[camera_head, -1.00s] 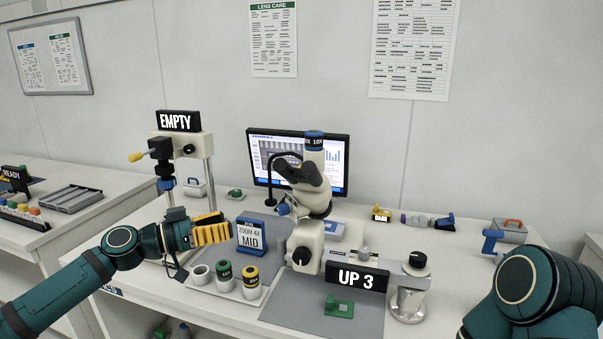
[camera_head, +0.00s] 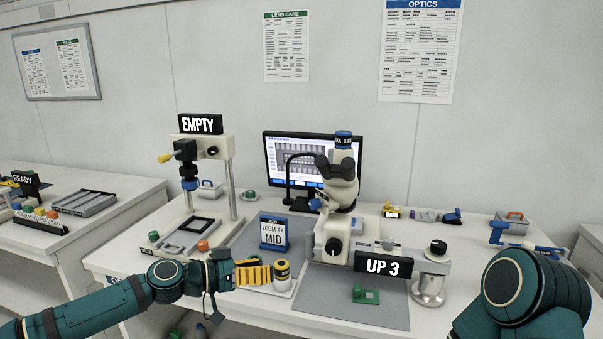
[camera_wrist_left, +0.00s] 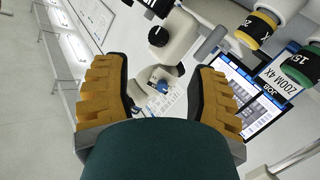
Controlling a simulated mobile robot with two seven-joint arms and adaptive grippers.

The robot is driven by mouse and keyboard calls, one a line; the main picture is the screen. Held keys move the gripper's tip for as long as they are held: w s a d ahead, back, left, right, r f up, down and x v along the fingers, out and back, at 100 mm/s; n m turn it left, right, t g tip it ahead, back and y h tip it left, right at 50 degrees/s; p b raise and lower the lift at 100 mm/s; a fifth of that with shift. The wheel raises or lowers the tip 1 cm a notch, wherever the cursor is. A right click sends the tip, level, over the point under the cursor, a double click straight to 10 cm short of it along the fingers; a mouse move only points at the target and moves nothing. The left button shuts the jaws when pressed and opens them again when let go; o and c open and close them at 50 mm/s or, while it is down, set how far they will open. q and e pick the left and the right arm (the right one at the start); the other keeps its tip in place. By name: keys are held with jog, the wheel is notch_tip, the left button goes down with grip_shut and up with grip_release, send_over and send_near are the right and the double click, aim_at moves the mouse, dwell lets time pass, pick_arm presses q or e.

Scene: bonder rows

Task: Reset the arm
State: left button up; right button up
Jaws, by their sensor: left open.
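My left gripper (camera_head: 255,273) comes in from the left, low over the front of the bench, with its yellow ridged fingers pointing right. It is empty. In the left wrist view its two fingers (camera_wrist_left: 160,95) stand wide apart with nothing between them. In the head view it partly hides the lens tray (camera_head: 285,289); a yellow-banded lens (camera_head: 282,272) shows just past the fingertips. Whether the fingers touch it I cannot tell. My right arm shows only as a teal link at the lower right; its gripper is out of view.
The microscope (camera_head: 342,190) with its UP 3 sign (camera_head: 382,265) stands right of my left gripper. The EMPTY stand (camera_head: 229,170) is behind left. A green piece (camera_head: 365,295) lies on the grey mat (camera_head: 340,313).

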pick_arm(q)
jog(key=s+d+f+n+g+y, duration=0.2)
jog(key=s+d+f, duration=0.35)
jog(key=f, duration=0.55)
jog(key=s+d+f+n+g+y, duration=0.2)
jog(key=s+d+f, duration=0.4)
jog(key=f, duration=0.4)
jog(key=s+a+f+n+y, duration=0.6)
jog(key=s+a+f+y, duration=0.1)
jog(key=s+a+f, duration=0.5)
jog(key=shift+s+a+g, duration=0.4)
jog(key=shift+s+a, duration=0.15)
jog(key=shift+s, duration=0.45)
